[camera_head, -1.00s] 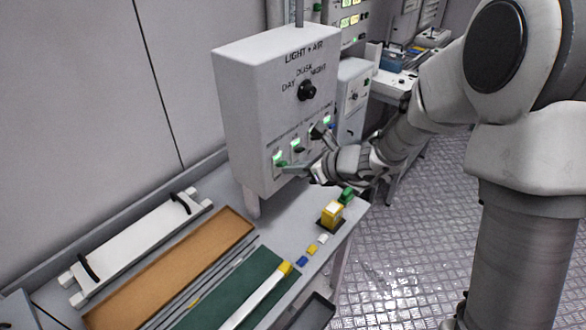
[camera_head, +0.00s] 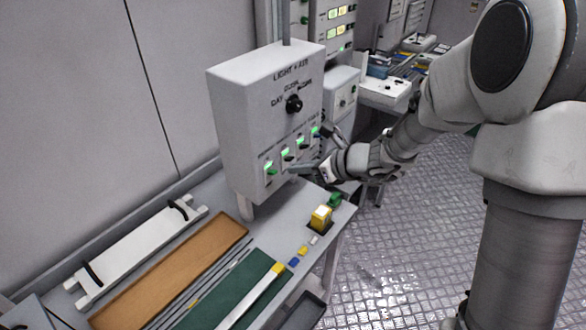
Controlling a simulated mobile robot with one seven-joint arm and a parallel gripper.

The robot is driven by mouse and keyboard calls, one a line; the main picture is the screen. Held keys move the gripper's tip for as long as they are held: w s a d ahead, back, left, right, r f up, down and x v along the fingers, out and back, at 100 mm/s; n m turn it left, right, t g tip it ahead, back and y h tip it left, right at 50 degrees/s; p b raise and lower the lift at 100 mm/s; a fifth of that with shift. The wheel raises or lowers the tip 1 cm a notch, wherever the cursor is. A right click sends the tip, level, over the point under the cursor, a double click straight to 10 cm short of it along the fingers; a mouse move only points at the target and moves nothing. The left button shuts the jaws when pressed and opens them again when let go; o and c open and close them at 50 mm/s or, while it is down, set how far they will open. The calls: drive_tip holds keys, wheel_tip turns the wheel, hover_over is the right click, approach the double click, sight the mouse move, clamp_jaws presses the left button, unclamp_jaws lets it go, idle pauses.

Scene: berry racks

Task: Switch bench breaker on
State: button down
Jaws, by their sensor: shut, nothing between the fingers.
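A pale control box (camera_head: 228,120) marked LIGHT + AIR stands on the bench. A row of small levers runs along its lower front, with lit greenish windows above them. The leftmost lever (camera_head: 271,171) looks green; the second lever (camera_head: 288,157) looks dark. The small labels are too blurred to read, so I cannot tell which lever is the bench breaker. My gripper (camera_head: 294,169) is shut and empty, its tip just right of the leftmost lever and apparently apart from it. My wrist partly covers the area right of the row.
A black dial (camera_head: 294,103) sits above the levers. A yellow block (camera_head: 321,217) and a green block (camera_head: 335,199) stand on the bench below my gripper. A brown tray (camera_head: 172,272) and a white handled bar (camera_head: 135,248) lie left. Open floor is at right.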

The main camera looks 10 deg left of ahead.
drive_tip(key=shift+r+p+v, duration=0.25)
drive_tip(key=shift+p+v, duration=0.3)
drive_tip(key=shift+v, duration=0.75)
drive_tip(key=shift+w+a, duration=0.1)
drive_tip(key=shift+a, duration=0.05)
drive_tip(key=s+d+r+n+g+h+b, duration=0.1)
drive_tip(key=s+d+r+n, duration=0.25)
drive_tip(key=s+n, duration=0.35)
drive_tip(key=s+d+r+n+g+h+b, duration=0.1)
drive_tip(key=s+d+r+n+h, duration=0.1)
drive_tip(key=s+r+n, duration=0.35)
drive_tip(key=s+d+n+t+h, duration=0.1)
drive_tip(key=s+d+n+h, duration=0.5)
drive_tip(key=s+d+n, duration=0.5)
drive_tip(key=s+d+r, duration=0.1)
drive_tip(key=s+d, duration=0.1)
drive_tip(key=shift+d+t+h+b, duration=0.25)
drive_tip(key=shift+t+h+b, duration=0.1)
drive_tip(key=shift+t+h, duration=0.05)
drive_tip(key=shift+n, duration=0.25)
